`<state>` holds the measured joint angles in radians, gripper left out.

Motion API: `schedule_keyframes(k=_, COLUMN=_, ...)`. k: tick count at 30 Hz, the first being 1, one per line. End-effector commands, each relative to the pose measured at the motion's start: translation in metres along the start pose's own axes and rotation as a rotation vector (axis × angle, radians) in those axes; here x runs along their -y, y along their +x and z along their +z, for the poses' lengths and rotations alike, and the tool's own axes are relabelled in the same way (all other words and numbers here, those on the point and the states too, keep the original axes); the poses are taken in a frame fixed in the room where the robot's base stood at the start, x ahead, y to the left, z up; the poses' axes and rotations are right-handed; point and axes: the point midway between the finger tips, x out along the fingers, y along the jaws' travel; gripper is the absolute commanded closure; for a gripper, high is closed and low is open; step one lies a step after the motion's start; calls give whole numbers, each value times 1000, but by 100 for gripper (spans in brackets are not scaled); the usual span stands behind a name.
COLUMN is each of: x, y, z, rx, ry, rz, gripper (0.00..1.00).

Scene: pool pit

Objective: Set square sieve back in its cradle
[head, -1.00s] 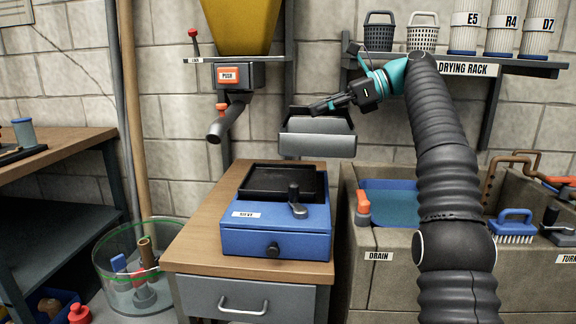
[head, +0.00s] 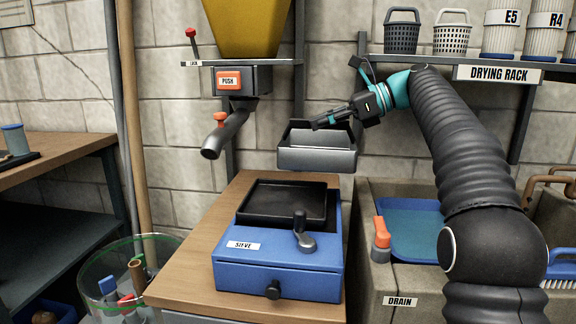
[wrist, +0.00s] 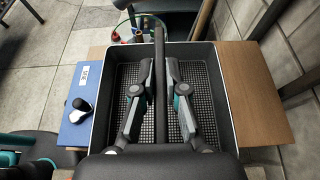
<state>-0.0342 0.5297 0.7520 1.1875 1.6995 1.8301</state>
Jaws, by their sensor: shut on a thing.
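The square sieve (head: 316,160) is a dark grey, open-topped box hanging in the air behind and above the blue cradle unit. My gripper (head: 333,118) is shut on the bar across the sieve's middle. In the wrist view, my gripper (wrist: 160,75) has one finger on each side of this bar, and the sieve's mesh floor (wrist: 198,85) shows below. The cradle unit (head: 280,262) is a blue box labelled SIEVE with a black square tray-like top (head: 262,205) and a grey crank. In the wrist view, the blue unit (wrist: 76,138) is partly hidden by the sieve.
A yellow hopper (head: 240,25) with an angled spout (head: 224,135) stands left of the sieve. The drying rack (head: 505,73) holds baskets and filters at the upper right. A stone sink (head: 400,285) is right of the wooden cabinet top (head: 185,265).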

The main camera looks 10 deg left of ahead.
Motion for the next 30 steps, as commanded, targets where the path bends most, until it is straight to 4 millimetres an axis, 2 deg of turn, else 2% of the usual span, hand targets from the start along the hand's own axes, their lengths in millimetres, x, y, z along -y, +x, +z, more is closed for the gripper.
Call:
schedule_keyframes(k=14, x=-39, y=75, z=-17, rx=0, ry=-2, rz=4, gripper=100)
schedule_keyframes(k=21, x=-44, y=85, z=-21, rx=0, ry=-1, rz=1, gripper=100)
schedule_keyframes(k=30, x=-44, y=99, z=-54, rx=0, ry=0, rz=2, gripper=100)
